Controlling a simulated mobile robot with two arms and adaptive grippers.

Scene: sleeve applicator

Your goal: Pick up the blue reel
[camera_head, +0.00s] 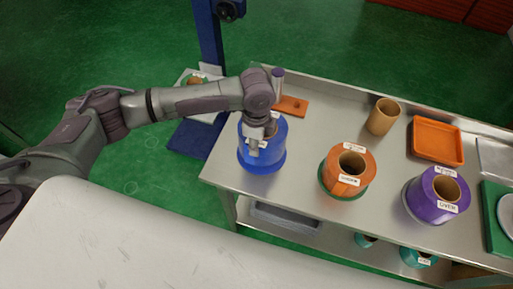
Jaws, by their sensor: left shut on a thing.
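The blue reel (262,157) stands upright at the left end of the steel table (305,213). My left arm reaches in from the left, and my left gripper (257,140) points down over the reel's top. The left gripper is shut on the blue reel, at its core or inner rim. The exact contact of the fingertips is hidden by the wrist and gripper body. I cannot tell whether the reel is clear of the table. My right gripper is not in view.
An orange reel (356,166) and a purple reel (428,205) stand to the right. Behind them are a cardboard tube (382,117), an orange tray (437,140) and a flat orange piece (292,106). A blue post (208,35) stands behind the table. Teal reels sit on the lower shelf.

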